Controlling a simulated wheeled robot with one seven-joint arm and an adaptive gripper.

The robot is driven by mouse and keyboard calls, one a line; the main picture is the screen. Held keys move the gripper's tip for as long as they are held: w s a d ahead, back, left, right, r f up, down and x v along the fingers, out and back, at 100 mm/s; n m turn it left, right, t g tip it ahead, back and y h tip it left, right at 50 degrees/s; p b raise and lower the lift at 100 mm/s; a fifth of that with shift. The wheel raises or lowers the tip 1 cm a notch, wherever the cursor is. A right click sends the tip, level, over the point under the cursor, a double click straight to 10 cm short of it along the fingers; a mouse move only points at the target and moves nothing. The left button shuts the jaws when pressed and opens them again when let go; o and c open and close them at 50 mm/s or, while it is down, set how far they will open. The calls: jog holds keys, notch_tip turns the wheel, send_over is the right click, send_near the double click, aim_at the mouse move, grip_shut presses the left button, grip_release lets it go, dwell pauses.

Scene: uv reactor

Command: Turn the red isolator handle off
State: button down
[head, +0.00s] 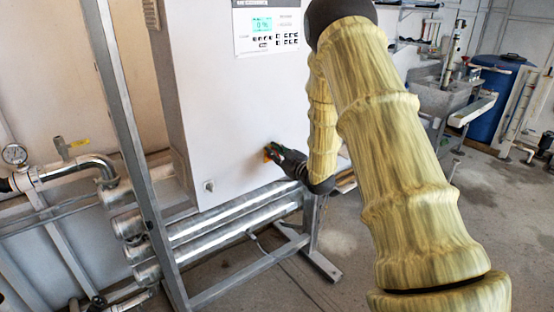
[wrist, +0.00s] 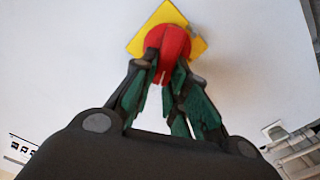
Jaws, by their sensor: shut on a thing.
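The red isolator handle (wrist: 168,42) sits on a yellow plate (wrist: 136,43) on the white cabinet front, seen in the wrist view. My gripper (wrist: 166,75) has its dark fingers with green pads closed around the handle from both sides. In the head view my gripper (head: 272,152) reaches the lower right of the cabinet front, touching the plate area. There the handle is mostly hidden by the fingers, and only a bit of orange-yellow shows.
The white cabinet (head: 235,110) carries a control panel (head: 266,28) at its top. Metal pipes (head: 220,228) run below it on a grey frame (head: 145,190). A pressure gauge (head: 14,154) is at the left. A sink (head: 447,97) and blue barrel (head: 497,82) stand at the back right.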

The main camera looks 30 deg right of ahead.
jog(key=shift+a+f+n+b, duration=0.25)
jog(key=shift+f+n+b, duration=0.1)
jog(key=shift+n+b, duration=1.55)
jog(key=shift+a+f+n+b, duration=0.25)
jog(key=shift+f+n+b, duration=0.1)
jog(key=shift+n+b, duration=1.5)
jog(key=shift+a+f+n+b, duration=0.25)
jog(key=shift+f+n+b, duration=0.1)
jog(key=shift+n+b, duration=1.5)
jog(key=shift+s+b, duration=0.1)
jog(key=shift+b, duration=0.2)
jog(key=c, duration=1.4)
grip_release()
jog(key=s, duration=0.8)
jog(key=s+d, duration=0.1)
jog(key=s, duration=0.3)
